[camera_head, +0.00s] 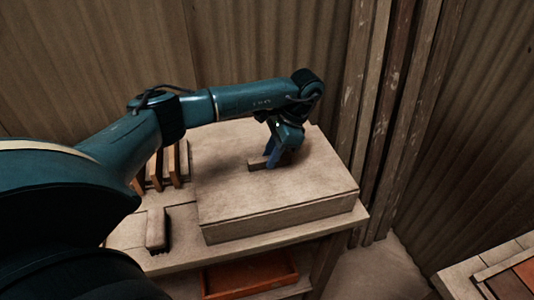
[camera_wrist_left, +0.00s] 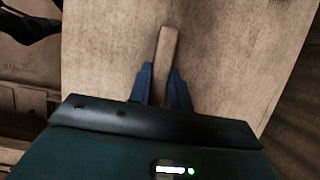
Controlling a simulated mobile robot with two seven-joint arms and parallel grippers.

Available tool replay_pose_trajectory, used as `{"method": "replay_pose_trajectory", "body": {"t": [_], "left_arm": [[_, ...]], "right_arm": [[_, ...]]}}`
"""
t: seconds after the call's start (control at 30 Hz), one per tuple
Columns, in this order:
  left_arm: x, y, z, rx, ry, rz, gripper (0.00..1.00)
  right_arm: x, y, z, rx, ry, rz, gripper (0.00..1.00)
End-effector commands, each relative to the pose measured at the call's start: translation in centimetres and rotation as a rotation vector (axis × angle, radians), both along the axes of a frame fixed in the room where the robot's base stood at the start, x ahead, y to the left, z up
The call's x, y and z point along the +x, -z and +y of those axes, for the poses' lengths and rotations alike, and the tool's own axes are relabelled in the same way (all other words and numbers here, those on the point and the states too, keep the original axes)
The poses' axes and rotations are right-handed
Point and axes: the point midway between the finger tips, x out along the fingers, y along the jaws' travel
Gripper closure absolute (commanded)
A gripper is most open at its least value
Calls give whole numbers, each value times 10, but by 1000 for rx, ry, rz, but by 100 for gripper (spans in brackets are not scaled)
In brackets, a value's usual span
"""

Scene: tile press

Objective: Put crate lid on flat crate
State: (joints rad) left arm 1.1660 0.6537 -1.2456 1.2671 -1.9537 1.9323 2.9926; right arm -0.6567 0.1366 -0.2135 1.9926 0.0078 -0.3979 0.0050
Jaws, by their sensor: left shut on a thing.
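The crate lid (camera_head: 235,185) is a flat pale wooden board with a bar handle (camera_head: 256,165) on top. It lies over the flat crate (camera_head: 285,220), whose front wall shows below the lid's edge on the wooden table. The lid looks level and roughly lined up with the crate; I cannot tell if it is fully seated. My left gripper (camera_head: 272,160) is shut on the handle. In the left wrist view the blue fingers (camera_wrist_left: 161,85) sit on both sides of the handle (camera_wrist_left: 166,48), with the lid (camera_wrist_left: 225,50) behind. My right gripper is not in view.
Several upright tiles (camera_head: 172,165) stand in a rack left of the crate. A small wooden block (camera_head: 155,229) is at the table's front left. An orange tray (camera_head: 248,275) sits on a shelf below. Wall posts (camera_head: 385,110) rise close on the right.

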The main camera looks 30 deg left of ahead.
Motion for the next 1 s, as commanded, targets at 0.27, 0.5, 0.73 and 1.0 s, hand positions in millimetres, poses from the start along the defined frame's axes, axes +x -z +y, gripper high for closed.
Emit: {"method": "replay_pose_trajectory", "body": {"t": [0.27,0.5,0.73,1.0], "left_arm": [[0,0,-1,-3,1,-3,100],[0,1,-1,-3,1,-1,62],[0,0,-1,-3,1,-1,59],[8,-21,-7,-3,2,-6,59]], "right_arm": [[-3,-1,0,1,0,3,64],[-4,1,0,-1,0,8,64],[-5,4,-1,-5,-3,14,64],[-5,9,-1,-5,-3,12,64]]}}
